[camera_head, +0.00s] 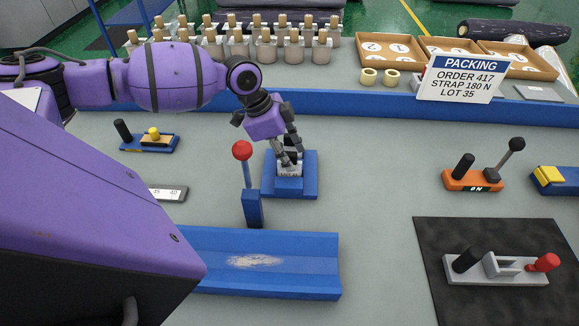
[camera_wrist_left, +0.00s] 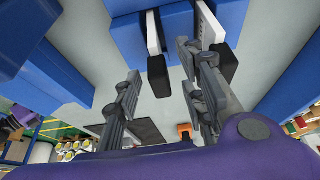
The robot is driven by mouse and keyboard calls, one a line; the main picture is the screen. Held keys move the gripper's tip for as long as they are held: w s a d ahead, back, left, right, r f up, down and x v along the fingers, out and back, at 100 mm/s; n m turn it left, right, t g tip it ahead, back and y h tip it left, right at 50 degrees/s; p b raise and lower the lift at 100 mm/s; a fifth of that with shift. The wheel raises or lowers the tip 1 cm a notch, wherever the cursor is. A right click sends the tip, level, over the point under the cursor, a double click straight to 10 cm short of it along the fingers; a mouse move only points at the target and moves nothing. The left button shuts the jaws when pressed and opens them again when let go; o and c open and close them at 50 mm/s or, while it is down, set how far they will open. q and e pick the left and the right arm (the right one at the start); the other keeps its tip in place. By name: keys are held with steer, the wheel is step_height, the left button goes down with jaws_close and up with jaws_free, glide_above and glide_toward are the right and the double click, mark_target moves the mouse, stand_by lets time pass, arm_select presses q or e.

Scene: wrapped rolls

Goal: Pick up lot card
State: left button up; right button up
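I cannot tell whether a fingertip touches the card. My right gripper is not in view.
A red-knobbed lever on a blue post (camera_head: 253,205) stands just left of the holder. A blue tray (camera_head: 310,265) lies in front. A packing sign (camera_head: 460,78) stands on the blue back ledge. An orange switch box (camera_head: 470,181) is right; grey table between is clear.

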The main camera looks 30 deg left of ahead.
arm_select(q)
steer(key=shift+w+d+f, duration=0.2)
steer(key=shift+f, duration=0.3)
jaws_close()
